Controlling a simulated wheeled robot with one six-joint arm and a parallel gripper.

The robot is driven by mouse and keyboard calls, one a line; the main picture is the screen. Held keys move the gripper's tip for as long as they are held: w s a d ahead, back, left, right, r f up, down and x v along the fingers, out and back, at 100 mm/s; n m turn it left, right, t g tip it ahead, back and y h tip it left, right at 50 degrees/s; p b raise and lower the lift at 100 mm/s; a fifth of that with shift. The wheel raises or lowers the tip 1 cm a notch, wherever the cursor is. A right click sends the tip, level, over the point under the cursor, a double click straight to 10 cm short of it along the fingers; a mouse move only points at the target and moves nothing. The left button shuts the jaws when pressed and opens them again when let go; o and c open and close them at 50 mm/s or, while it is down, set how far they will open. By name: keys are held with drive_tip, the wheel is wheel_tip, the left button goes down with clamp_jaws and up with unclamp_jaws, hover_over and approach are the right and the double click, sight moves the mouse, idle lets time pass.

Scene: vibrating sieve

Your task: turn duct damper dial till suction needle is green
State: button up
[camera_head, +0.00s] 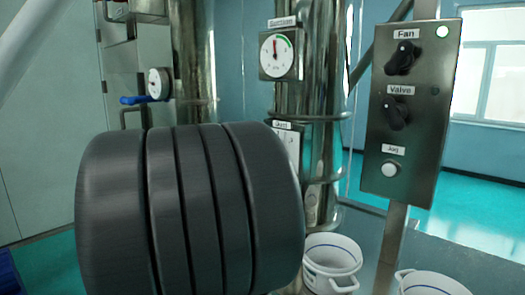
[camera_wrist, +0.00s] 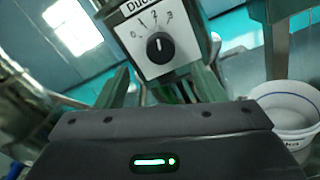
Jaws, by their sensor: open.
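The suction gauge (camera_head: 276,56) is on the metal duct in the head view. Its red needle points about straight up, near the left end of the green arc; I cannot tell whether it is inside the green. The duct damper plate (camera_head: 294,143) below is partly hidden by my dark arm. In the wrist view the white plate carries the black damper dial (camera_wrist: 160,48); its white mark points up, roughly toward the 2. My gripper (camera_wrist: 166,92) is open and empty, its fingers below and to either side of the dial, apart from it.
A control panel (camera_head: 412,115) with Fan and Valve knobs and a Jog button stands right of the duct. White buckets (camera_head: 331,262) stand on the floor beneath. A small gauge with a blue-handled valve (camera_head: 140,99) is at left.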

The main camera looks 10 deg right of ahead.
drive_tip(key=p+x, duration=0.1)
drive_tip(key=x, duration=0.9)
drive_tip(key=c, duration=1)
